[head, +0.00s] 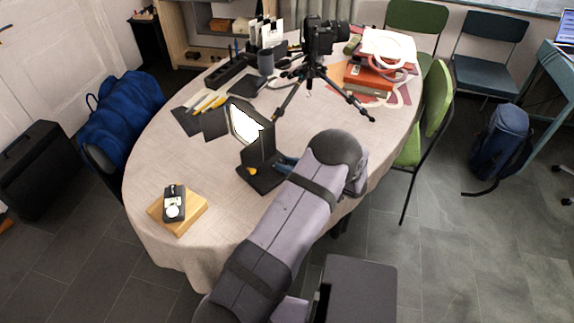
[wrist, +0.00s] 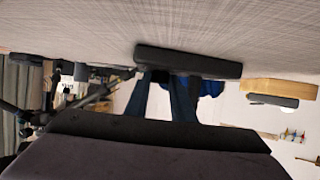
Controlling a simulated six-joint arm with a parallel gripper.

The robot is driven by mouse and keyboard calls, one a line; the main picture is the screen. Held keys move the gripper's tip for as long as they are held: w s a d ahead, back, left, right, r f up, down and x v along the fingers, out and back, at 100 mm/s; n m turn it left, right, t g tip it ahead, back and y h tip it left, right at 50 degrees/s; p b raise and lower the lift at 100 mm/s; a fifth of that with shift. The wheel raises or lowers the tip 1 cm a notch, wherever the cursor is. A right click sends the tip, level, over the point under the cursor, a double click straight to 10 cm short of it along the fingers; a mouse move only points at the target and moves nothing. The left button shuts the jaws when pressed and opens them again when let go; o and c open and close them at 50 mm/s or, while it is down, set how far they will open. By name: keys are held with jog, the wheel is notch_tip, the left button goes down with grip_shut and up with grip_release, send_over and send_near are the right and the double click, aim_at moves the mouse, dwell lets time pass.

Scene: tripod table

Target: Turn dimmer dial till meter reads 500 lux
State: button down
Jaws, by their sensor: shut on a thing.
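The black lamp (head: 262,150) stands on the table with its bright panel (head: 247,122) lit and facing left. Its flat base (head: 258,184) has a small yellow spot (head: 252,171). My gripper (head: 287,164) is at the right side of the lamp, partly hidden by my arm. In the wrist view my blue fingers (wrist: 174,90) reach a dark slab (wrist: 205,65), apparently the lamp base. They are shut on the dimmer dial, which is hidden. The light meter (head: 174,204), with a round white sensor, lies on a wooden block (head: 186,222); its reading is too small to tell.
A camera on a tripod (head: 314,72) stands behind the lamp. Red books (head: 368,78) lie at the back right. The tablecloth between lamp and wooden block is clear.

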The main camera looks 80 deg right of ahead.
jog(key=shift+w+r, duration=0.1)
jog(key=c, duration=1.5)
grip_release()
jog(key=shift+r+b, duration=0.35)
jog(key=shift+r, duration=4.65)
